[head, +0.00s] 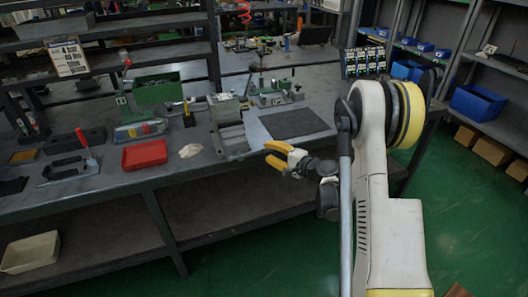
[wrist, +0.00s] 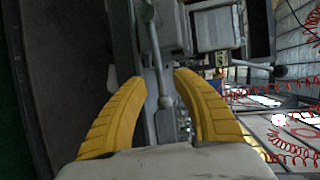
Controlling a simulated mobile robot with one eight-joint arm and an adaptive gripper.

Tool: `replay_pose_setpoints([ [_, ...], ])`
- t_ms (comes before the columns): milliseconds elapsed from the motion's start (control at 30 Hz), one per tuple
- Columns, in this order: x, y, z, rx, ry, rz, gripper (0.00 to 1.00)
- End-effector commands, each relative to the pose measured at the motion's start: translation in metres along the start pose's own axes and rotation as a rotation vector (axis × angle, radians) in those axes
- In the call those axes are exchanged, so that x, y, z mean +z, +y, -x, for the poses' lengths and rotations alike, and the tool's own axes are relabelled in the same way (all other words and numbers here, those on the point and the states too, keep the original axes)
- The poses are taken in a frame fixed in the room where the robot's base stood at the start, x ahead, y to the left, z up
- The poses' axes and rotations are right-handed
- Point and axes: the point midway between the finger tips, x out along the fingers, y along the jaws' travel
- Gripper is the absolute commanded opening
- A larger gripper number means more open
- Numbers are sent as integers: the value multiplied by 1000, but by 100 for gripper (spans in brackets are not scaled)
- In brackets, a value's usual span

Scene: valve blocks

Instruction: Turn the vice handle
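My gripper (head: 266,153) has yellow fingers and is open at the front edge of the workbench. It is to the right of and nearer than the grey vice (head: 225,108). In the wrist view the yellow fingers of my gripper (wrist: 158,80) are spread apart. The vice handle (wrist: 153,52), a thin grey bar with a rounded end, runs down the picture and shows in the gap between the fingers. I see no finger touching it, and its depth between them is unclear. The grey vice body (wrist: 215,27) is beyond, at the upper right. The handle is not clear in the head view.
A dark flat mat (head: 293,123) lies on the bench right of the vice. A red tray (head: 144,155), a white crumpled cloth (head: 190,150) and a green bin (head: 158,89) are to its left. The green floor in front of the bench is clear.

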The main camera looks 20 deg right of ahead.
Motion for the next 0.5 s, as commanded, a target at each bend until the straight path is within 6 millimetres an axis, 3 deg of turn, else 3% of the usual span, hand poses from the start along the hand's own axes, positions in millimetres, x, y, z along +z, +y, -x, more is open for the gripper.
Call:
replay_pose_setpoints([
  [200, 0, 1, -28, 1, 0, 0, 33],
  [500, 0, 0, -32, 1, 1, 0, 33],
])
